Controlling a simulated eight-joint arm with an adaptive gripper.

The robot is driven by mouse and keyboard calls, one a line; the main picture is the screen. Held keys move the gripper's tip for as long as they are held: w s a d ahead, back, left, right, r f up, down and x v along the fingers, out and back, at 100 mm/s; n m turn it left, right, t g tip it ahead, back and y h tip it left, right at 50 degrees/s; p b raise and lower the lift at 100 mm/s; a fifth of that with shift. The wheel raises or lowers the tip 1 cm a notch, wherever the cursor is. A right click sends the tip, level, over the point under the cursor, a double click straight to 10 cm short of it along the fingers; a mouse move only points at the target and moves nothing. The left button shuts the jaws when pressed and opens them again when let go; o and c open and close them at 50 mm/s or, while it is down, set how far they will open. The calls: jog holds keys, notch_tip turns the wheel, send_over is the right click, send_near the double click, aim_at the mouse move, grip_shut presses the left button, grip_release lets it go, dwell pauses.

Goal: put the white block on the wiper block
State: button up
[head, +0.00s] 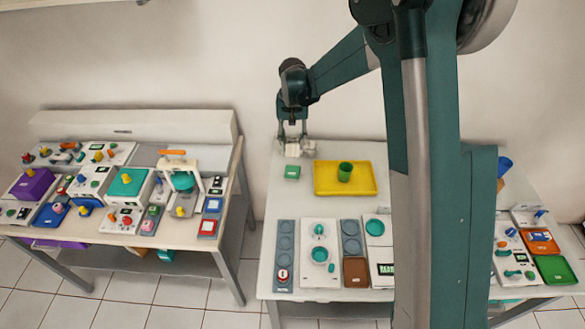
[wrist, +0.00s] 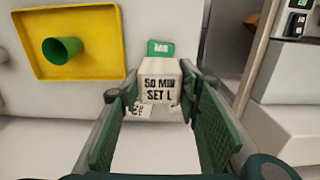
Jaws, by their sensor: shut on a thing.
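My gripper (head: 294,139) is at the back left of the right-hand table in the head view. It is shut on a white block (wrist: 160,81), which has dark lettering on its face in the wrist view. The white block also shows small and pale in the head view (head: 300,149). A green block with a white label (head: 292,172), which appears to be the wiper block, lies on the table just in front of the gripper. It also shows beyond the white block in the wrist view (wrist: 160,47), partly hidden by it. The gap between the two blocks is hard to judge.
A yellow tray (head: 360,190) with a green cup (head: 345,171) stands right of the green block. Grey strips and white panels fill the table's front. Another crowded table (head: 190,238) stands to the left, across a gap. My arm hides part of the right side.

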aim_at(293, 153)
jog(key=shift+f, duration=3)
jog(key=shift+f, duration=1.9)
jog(key=shift+f+b, duration=0.2)
jog(key=shift+b, duration=0.1)
jog(key=o, duration=0.9)
jog(key=shift+r, duration=0.1)
jog(key=shift+r, duration=0.1)
notch_tip(293, 153, up, 12)
jog(key=shift+r+p, duration=0.1)
jog(key=shift+p, duration=0.25)
